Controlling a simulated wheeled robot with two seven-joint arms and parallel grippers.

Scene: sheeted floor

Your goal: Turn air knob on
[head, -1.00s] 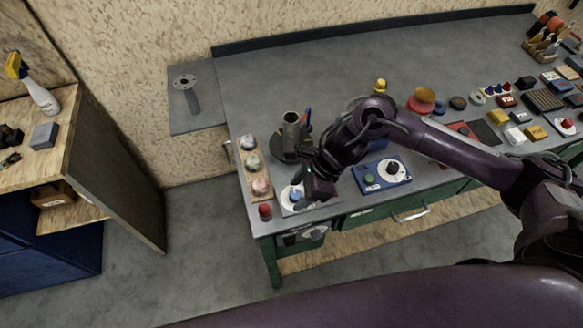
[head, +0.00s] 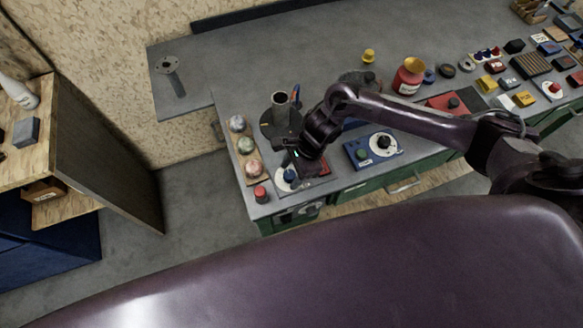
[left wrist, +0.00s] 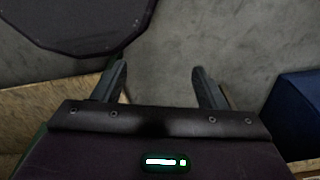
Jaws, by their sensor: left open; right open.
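A blue knob (head: 289,175) on a round white dial plate sits near the front left corner of the grey workbench (head: 240,75). No label is readable, so I cannot tell whether it is the air knob. My right gripper (head: 300,166) is open, pointing down just beside and above this knob; I cannot tell whether it touches. A blue box (head: 372,150) with a black knob on a white dial and a green button stands to its right. My left gripper shows in the left wrist view (left wrist: 160,82), open and empty above the floor.
A red button (head: 261,194) is at the bench corner. A board with several round balls (head: 246,146) lies left of the knob. A dark holder (head: 280,118) stands behind. Several small items fill the bench's right side. A wooden cabinet (head: 105,150) stands left.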

